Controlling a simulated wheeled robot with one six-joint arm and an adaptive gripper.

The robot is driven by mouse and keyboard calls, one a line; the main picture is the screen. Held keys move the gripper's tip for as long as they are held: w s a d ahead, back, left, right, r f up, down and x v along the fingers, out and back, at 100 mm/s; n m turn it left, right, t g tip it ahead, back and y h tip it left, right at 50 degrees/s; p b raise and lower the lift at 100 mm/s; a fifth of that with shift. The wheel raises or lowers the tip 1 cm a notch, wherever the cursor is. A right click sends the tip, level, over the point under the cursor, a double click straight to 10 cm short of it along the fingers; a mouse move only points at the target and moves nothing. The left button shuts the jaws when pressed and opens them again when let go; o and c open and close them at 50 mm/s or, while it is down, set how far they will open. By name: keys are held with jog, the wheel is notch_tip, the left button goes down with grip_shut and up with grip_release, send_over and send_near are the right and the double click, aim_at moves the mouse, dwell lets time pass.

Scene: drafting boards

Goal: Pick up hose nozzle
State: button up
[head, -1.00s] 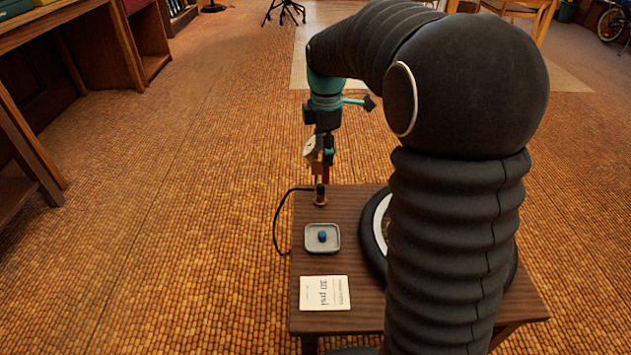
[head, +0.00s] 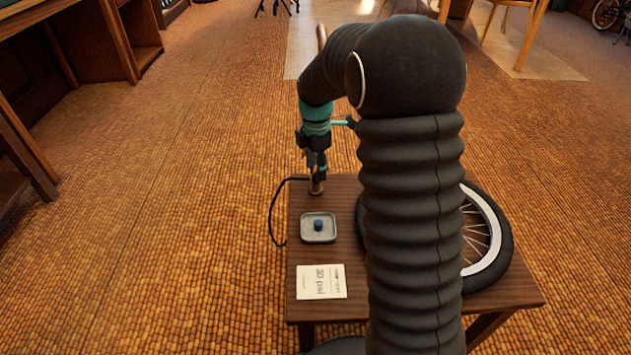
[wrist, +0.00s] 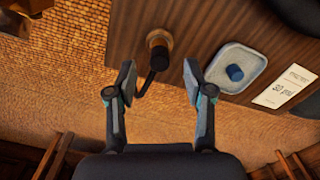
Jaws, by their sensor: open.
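The hose nozzle (wrist: 159,47), a short dark cylinder with a brass-coloured collar, stands at the table's edge with a black hose running from it. It shows in the wrist view between and just beyond the fingertips. In the head view the nozzle (head: 316,187) is partly hidden under my gripper (head: 317,168). In the wrist view my gripper (wrist: 158,80) is open and empty, one finger on each side of the hose. I cannot tell its exact height above the nozzle.
A grey tray (head: 309,237) holding a blue cap (head: 318,225) sits close to the nozzle. A white card (head: 321,282) reading "30 psi" lies nearer. A spoked wheel (head: 497,253) lies at the right of the wooden table (head: 352,302), partly behind my arm.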

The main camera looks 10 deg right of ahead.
notch_tip(320, 180, down, 5)
jog(key=shift+f, duration=0.1)
dwell(0.3)
grip_shut()
